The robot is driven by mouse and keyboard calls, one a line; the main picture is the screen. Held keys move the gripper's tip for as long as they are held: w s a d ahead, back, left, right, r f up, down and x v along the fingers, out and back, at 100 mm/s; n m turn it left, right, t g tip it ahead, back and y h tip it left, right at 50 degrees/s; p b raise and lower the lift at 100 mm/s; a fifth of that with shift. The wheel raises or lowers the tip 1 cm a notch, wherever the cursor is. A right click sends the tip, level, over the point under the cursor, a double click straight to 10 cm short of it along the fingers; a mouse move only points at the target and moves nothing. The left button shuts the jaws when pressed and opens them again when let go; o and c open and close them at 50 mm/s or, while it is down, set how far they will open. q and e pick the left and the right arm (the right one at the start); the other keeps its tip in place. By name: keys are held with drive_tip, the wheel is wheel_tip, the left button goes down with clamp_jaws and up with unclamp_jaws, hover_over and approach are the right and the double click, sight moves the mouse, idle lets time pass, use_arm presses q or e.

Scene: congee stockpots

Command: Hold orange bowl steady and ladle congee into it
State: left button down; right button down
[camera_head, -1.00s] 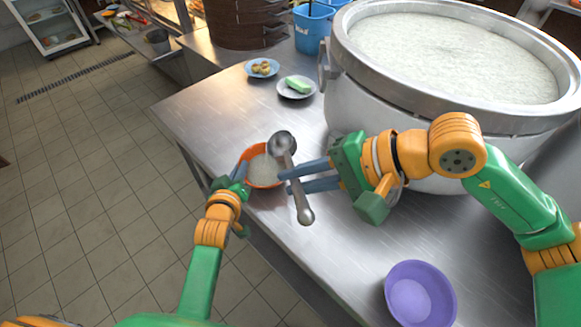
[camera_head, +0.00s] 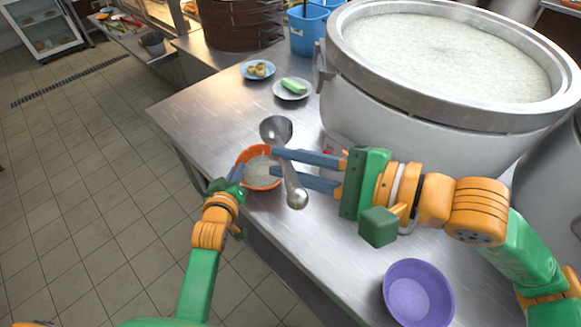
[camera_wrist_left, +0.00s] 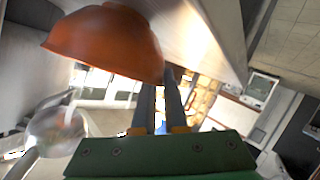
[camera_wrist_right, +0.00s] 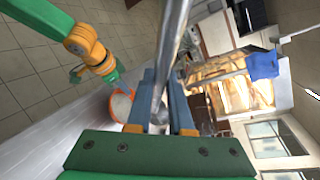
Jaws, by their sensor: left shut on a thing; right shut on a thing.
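The orange bowl (camera_head: 262,182) holds whitish congee and stands at the table's left edge. My left gripper (camera_head: 238,173) is shut on its rim. The bowl's orange outside shows large in the left wrist view (camera_wrist_left: 105,42). My right gripper (camera_head: 276,162) is shut on the steel ladle (camera_head: 288,168), with the ladle's cup above the bowl's far right side. The ladle's handle crosses the right wrist view (camera_wrist_right: 174,45), where the bowl (camera_wrist_right: 121,107) lies beyond the fingers. How much congee is in the ladle cup cannot be told.
The big stockpot (camera_head: 400,120) full of congee fills the back right. A purple bowl (camera_head: 419,293) stands at the front right. Two small food plates (camera_head: 291,96) (camera_head: 258,77) and blue containers (camera_head: 309,35) lie behind. The table between plates and orange bowl is clear.

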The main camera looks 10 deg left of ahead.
idle(0.3)
use_arm(q)
drive_tip(key=c, duration=0.9)
unclamp_jaws()
drive_tip(key=shift+w, duration=0.1)
drive_tip(key=v, duration=1.2)
drive_tip(key=shift+p, duration=0.4)
drive_tip(key=shift+f, duration=0.15)
